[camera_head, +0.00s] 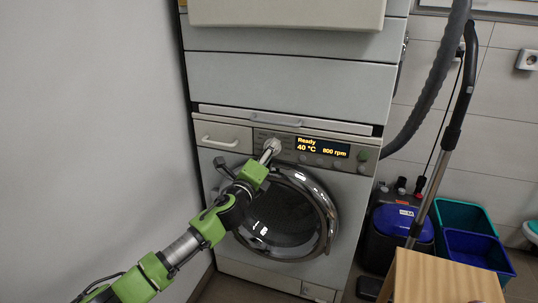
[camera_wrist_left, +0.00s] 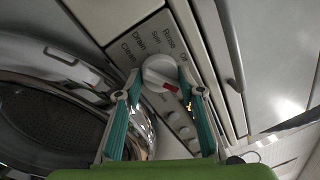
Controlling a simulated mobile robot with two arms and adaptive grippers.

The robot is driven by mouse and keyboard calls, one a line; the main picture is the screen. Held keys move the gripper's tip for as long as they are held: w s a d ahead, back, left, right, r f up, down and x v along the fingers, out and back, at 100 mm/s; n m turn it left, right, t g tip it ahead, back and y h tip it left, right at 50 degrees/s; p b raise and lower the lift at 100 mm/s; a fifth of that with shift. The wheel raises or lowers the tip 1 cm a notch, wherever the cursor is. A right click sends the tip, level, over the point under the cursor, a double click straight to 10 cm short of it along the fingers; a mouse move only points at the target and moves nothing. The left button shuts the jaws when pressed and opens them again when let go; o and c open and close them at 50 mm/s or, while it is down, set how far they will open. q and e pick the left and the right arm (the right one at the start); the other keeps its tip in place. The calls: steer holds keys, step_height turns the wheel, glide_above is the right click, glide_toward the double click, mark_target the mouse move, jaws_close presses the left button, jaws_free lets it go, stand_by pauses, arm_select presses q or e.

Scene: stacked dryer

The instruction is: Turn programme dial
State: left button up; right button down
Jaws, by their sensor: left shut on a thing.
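The programme dial (camera_head: 272,144) is a round pale knob on the machine's front panel, left of the lit display (camera_head: 322,148). The display reads "Ready", "40 °C" and "800 rpm". My left gripper (camera_head: 268,152) reaches up to the dial from below left and is shut on it. My right gripper is not in view.
The round glass door (camera_head: 285,215) lies just below the dial, under my left arm. A drawer (camera_head: 224,136) with a handle is left of the dial. A hose (camera_head: 425,85), blue bin (camera_head: 478,248) and wooden top (camera_head: 445,277) stand at right.

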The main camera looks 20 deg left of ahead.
arm_select(q)
steer(key=n, duration=0.3)
steer(key=shift+f+y, duration=0.1)
steer(key=shift+y, duration=0.2)
steer(key=n, duration=0.3)
steer(key=shift+d, duration=0.1)
steer(key=shift+n+y, duration=0.3)
steer(key=shift+n, duration=0.3)
steer(key=n+p, duration=0.1)
steer(key=n, duration=0.3)
steer(key=shift+n+y, duration=0.4)
steer(key=shift+n, duration=0.4)
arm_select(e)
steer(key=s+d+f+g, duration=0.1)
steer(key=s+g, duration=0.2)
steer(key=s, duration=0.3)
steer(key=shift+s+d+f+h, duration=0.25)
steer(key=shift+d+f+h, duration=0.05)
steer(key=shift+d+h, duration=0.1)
arm_select(q)
steer(key=shift+p, duration=0.3)
steer(key=o, duration=1.1)
steer(key=shift+s, duration=0.1)
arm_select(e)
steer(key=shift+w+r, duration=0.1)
